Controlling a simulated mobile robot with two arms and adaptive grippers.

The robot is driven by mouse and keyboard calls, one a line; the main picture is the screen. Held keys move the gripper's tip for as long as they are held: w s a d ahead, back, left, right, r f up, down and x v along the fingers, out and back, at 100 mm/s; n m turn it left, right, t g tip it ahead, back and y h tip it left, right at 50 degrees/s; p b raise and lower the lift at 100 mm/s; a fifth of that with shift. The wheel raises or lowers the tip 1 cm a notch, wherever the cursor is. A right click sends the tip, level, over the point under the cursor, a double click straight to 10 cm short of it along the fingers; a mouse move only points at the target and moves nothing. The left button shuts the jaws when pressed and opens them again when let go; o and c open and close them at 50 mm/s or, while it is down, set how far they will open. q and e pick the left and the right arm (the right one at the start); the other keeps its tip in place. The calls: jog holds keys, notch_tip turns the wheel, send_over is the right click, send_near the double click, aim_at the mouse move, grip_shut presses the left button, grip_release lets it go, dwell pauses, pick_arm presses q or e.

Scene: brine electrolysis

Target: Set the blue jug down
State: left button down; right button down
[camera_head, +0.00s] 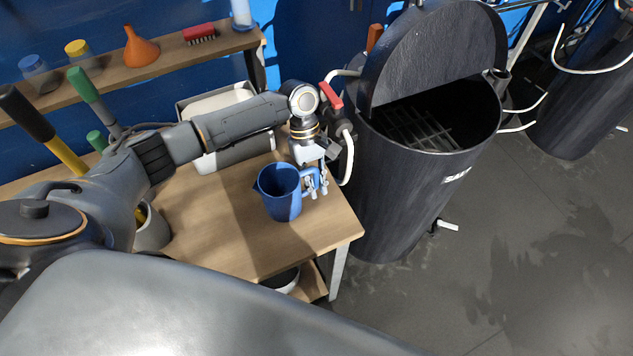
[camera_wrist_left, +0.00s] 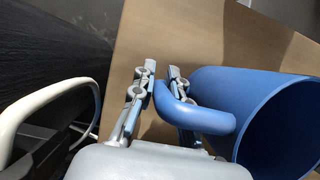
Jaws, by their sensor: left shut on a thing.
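The blue jug (camera_head: 281,193) is upright at the right part of the wooden table (camera_head: 215,232). Whether its base touches the tabletop is hard to tell. My left gripper (camera_head: 318,188) is at the jug's handle, on the jug's right side, shut on it. In the left wrist view the gripper's fingers (camera_wrist_left: 160,92) stand on both sides of the blue handle, and the blue jug (camera_wrist_left: 262,115) opens toward the camera at the right. My right gripper is not in view.
A black tank (camera_head: 415,170) with a raised lid and a red-handled valve (camera_head: 331,96) stands just right of the table. A white hose (camera_head: 348,160) hangs close by the gripper. A shelf (camera_head: 175,55) holds an orange funnel, jars and a red brush. The table front is clear.

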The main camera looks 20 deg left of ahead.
pick_arm(q)
jog(key=c, duration=1.3)
grip_release()
jog(key=shift+f, duration=0.1)
jog(key=shift+c, duration=0.2)
jog(key=b+v, duration=0.1)
jog(key=v, duration=1.1)
